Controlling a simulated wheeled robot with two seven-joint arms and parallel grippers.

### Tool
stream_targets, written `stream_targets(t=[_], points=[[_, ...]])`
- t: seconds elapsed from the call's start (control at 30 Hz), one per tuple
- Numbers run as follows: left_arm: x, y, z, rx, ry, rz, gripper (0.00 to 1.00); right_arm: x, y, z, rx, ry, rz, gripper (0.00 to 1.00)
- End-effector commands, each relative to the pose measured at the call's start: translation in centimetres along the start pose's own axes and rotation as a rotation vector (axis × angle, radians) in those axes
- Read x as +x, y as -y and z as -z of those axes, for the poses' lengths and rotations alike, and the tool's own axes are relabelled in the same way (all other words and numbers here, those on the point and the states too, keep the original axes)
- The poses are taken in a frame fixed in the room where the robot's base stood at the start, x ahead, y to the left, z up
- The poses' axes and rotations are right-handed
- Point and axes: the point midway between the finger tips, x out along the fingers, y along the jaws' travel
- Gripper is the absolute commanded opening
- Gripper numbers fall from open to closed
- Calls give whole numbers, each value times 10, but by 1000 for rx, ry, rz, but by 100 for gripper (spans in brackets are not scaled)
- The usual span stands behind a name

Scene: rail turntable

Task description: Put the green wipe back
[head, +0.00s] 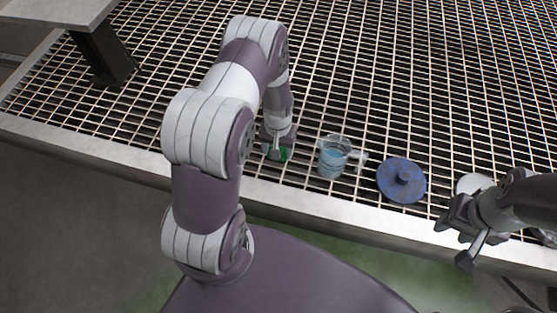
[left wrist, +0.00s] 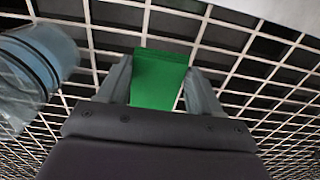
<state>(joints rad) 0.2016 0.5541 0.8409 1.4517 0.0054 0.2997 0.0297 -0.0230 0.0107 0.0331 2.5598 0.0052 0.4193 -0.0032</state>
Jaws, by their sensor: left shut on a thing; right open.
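The green wipe (head: 281,154) is at the front part of the metal grating, at the tip of my left arm. In the left wrist view the green wipe (left wrist: 158,80) lies between the two fingers of my left gripper (left wrist: 160,88), which is shut on it. In the head view my left gripper (head: 278,143) partly hides the wipe. I cannot tell whether the wipe touches the grating. My right gripper (head: 462,237) is open and empty near the front edge at the right.
A clear jug (head: 333,158) with bluish contents stands just right of the wipe; it also shows in the left wrist view (left wrist: 38,62). A blue round lid-like object (head: 401,181) and a white round object (head: 474,184) lie farther right. The grating (head: 400,70) behind is clear. A raised grey shelf (head: 55,10) stands at the back left.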

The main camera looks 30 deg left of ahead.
Motion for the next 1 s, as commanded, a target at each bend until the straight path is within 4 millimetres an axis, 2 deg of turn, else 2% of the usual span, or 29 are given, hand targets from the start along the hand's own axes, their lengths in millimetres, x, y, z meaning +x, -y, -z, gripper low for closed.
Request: stream_targets(t=[0.03,0.2,0.57,0.6,0.67,0.9,1.0], points=[[13,0,0,0,1,0,40,8,0,-1,0,0,0,43],[42,0,0,0,0,0,40,21,0,-3,0,0,0,43],[46,0,1,1,-1,0,40,21,0,-3,0,0,0,43],[45,0,1,1,-2,0,75,20,0,-2,0,0,0,43],[45,0,1,1,-2,0,90,20,0,-2,0,0,0,43],[45,0,1,1,-2,0,90,20,0,-2,0,1,0,43],[36,0,1,1,-3,0,90,15,0,-2,0,1,0,43]])
